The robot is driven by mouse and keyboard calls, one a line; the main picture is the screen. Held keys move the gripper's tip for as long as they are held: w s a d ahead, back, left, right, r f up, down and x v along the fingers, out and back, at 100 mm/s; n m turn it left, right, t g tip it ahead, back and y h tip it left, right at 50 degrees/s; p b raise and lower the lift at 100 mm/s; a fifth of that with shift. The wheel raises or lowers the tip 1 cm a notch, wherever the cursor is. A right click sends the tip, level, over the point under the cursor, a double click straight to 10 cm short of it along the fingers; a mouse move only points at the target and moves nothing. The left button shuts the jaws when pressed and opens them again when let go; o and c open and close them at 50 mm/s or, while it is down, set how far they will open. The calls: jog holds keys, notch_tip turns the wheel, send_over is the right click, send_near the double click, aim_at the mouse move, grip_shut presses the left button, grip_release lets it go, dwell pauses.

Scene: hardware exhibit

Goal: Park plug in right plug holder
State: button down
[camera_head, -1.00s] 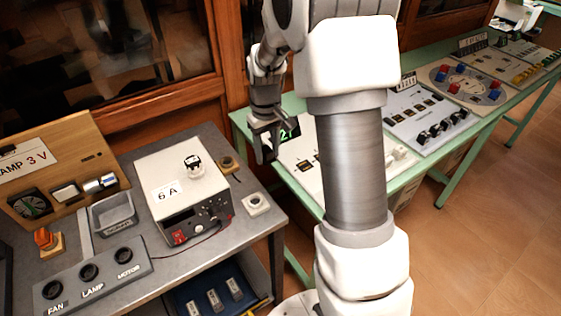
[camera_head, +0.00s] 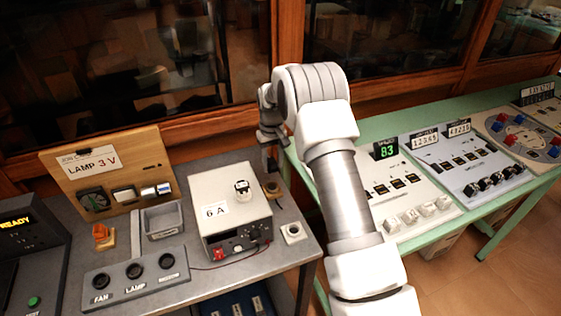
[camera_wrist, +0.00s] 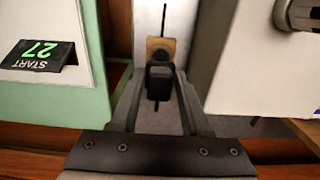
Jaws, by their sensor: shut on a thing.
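My gripper (camera_wrist: 159,100) is shut on a dark, block-shaped plug (camera_wrist: 159,80), which shows between the fingers in the wrist view. Just beyond the plug in that view is a small tan holder block (camera_wrist: 168,45) with a dark centre; I cannot tell whether plug and holder touch. In the head view my gripper (camera_head: 271,160) points down just above the right plug holder (camera_head: 272,189), at the back right of the grey bench; the plug is too small to make out there. A left holder with an orange plug (camera_head: 101,232) stands further left.
A white power supply box (camera_head: 236,215) marked 6 A stands close left of the right holder. A white square fitting (camera_head: 293,231) sits nearer the bench front. The green table (camera_head: 440,228) with panels is to the right, and a wooden cabinet (camera_head: 230,120) rises behind.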

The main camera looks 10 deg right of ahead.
aim_at(272, 172)
jog(key=shift+w+a+f, duration=0.1)
jog(key=shift+f, duration=0.1)
jog(key=shift+f+b, duration=1)
jog(key=shift+f, duration=1)
jog(key=shift+f+b, duration=0.5)
jog(key=shift+f, duration=0.2)
jog(key=shift+f+b, duration=1.1)
jog(key=shift+b, duration=0.1)
dwell(1.1)
grip_release()
dwell(0.3)
jog(key=shift+r+p, duration=1.75)
jog(key=shift+r, duration=1.75)
